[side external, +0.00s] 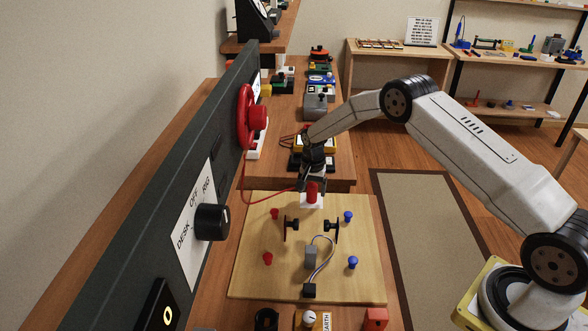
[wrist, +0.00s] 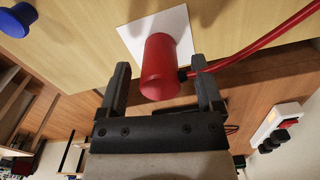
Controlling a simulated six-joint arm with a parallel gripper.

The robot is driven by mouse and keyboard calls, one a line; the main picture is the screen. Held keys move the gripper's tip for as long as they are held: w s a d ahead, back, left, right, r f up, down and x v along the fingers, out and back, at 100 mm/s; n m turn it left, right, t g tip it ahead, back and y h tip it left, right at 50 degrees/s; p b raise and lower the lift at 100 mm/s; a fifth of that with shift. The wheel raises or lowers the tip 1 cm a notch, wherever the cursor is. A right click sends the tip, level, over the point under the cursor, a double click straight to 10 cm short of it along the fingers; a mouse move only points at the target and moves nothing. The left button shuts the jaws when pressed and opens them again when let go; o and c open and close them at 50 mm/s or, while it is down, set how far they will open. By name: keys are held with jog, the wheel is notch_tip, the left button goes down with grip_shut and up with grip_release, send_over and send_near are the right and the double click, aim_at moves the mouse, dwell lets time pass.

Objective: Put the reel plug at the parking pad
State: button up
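The reel plug (side external: 312,190) is a red cylinder with a red cord leaving its side. It also shows in the wrist view (wrist: 160,68). It appears to stand upright on a white square pad (side external: 312,203), which I take as the parking pad; the pad also shows in the wrist view (wrist: 180,24). My gripper (side external: 312,180) is directly above the plug, pointing down. In the wrist view my gripper (wrist: 162,82) has its two fingers apart, one on each side of the plug's upper end, with a visible gap on each side. The pad's middle is hidden under the plug.
The red cord (side external: 262,200) runs from the plug to a red reel (side external: 250,117) on the dark panel. The wooden board (side external: 255,275) holds red and blue pegs, black uprights and a grey cable (side external: 327,250). A dark panel with a black knob (side external: 212,222) stands left.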

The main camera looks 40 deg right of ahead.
aim_at(313, 187)
jog(key=shift+r, duration=0.1)
notch_tip(313, 187, up, 12)
dwell(1.0)
jog(key=shift+r, duration=0.1)
dwell(0.4)
jog(key=s+a+r+n+t, duration=0.1)
jog(key=s+a+n, duration=0.2)
jog(key=s, duration=0.6)
jog(key=s+a+r+n, duration=0.2)
jog(key=s+a+n, duration=0.1)
jog(key=s, duration=0.7)
jog(key=s+a+r+n+t, duration=0.1)
jog(key=s+a+n, duration=0.2)
jog(key=s, duration=0.6)
jog(key=shift+s+a+r+n+t, duration=0.3)
jog(key=shift+s+a+r+n, duration=0.1)
jog(key=shift+n, duration=0.7)
jog(key=shift+w, duration=0.1)
